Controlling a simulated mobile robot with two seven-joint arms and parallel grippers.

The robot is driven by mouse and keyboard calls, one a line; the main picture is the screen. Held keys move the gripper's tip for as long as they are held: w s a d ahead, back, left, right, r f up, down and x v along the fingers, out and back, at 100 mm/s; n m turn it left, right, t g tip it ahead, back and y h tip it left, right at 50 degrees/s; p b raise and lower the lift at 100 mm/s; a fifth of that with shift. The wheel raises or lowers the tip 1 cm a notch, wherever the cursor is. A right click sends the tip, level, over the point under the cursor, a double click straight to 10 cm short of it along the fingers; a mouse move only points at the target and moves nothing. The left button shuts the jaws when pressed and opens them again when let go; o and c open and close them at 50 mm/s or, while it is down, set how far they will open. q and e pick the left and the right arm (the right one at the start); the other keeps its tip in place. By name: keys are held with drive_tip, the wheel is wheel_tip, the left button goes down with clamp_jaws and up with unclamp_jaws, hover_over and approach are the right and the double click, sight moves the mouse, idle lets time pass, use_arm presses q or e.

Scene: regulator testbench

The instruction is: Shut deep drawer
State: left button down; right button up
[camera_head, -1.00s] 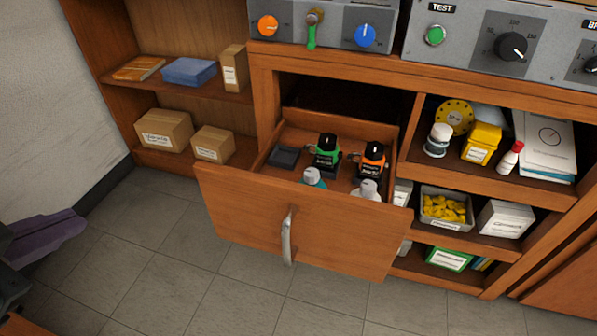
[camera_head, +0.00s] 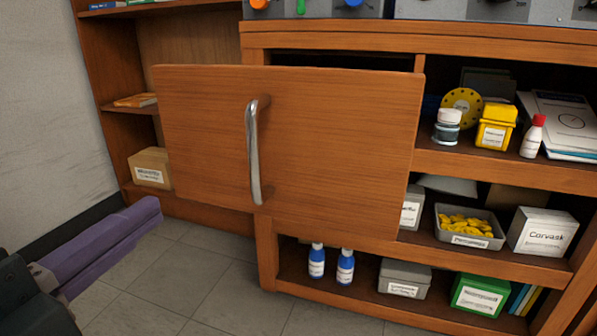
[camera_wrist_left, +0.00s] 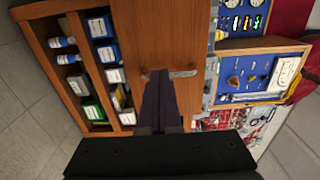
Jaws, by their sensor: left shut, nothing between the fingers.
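The deep drawer (camera_head: 330,150) is pulled out of the wooden bench. Its wide front faces me and hides what is inside. A vertical metal handle (camera_head: 253,150) is on the front, left of its middle. My left gripper (camera_head: 155,210) is at the lower left in the head view, in front of and below the drawer front, with purple fingers shut and empty. In the left wrist view, the closed fingers (camera_wrist_left: 158,80) point at the drawer front (camera_wrist_left: 145,35) and overlap the handle (camera_wrist_left: 182,73) in the picture. Whether they touch it cannot be told. My right gripper is not in view.
Open shelves right of the drawer hold a yellow box (camera_head: 496,127), a grey bin of yellow pieces (camera_head: 468,226), a white box (camera_head: 543,232) and a green box (camera_head: 480,295). Blue bottles (camera_head: 345,267) stand on the low shelf. The floor (camera_head: 190,280) in front is clear.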

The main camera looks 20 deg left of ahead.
sight(232, 152)
use_arm(q)
drive_tip(key=w+b, duration=0.1)
drive_tip(key=w, duration=1.1)
drive_tip(key=shift+d+b, duration=0.15)
drive_tip(key=shift+b, duration=0.25)
drive_tip(key=shift+w, duration=0.55)
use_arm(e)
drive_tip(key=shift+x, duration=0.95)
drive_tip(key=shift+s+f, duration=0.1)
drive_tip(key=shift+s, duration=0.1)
